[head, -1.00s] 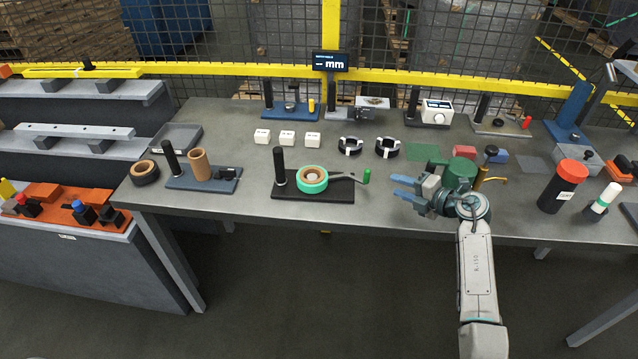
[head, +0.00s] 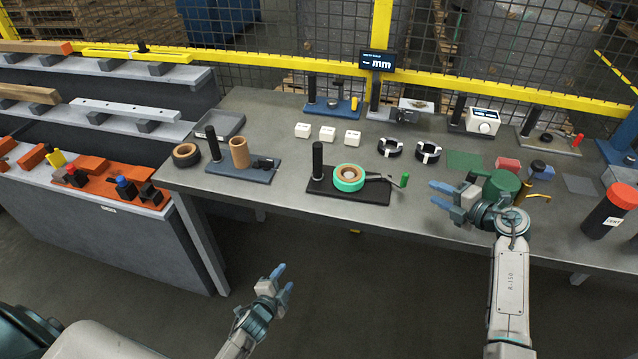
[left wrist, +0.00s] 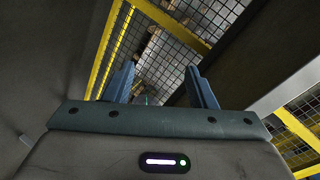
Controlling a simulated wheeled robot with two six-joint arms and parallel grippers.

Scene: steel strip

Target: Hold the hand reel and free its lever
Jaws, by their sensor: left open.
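The hand reel has a black base plate (head: 318,187), an upright black grip (head: 317,160) and a spool with a teal-green ring around a tan core (head: 349,178). Its crank lever ends in a green knob (head: 405,179) at the right. My left gripper (head: 281,282) is open and empty, low in front of the bench and apart from the reel. In the left wrist view its two blue fingers (left wrist: 162,85) stand apart with nothing between them. My right gripper (head: 438,196) is over the bench's front part, right of the green knob, its fingers apart and empty.
A blue base with a cardboard tube (head: 239,153) stands left of the reel. White blocks (head: 327,134) and black-and-white rings (head: 390,147) lie behind it. A green cylinder (head: 503,184) is beside my right gripper. The floor before the bench (head: 370,290) is clear.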

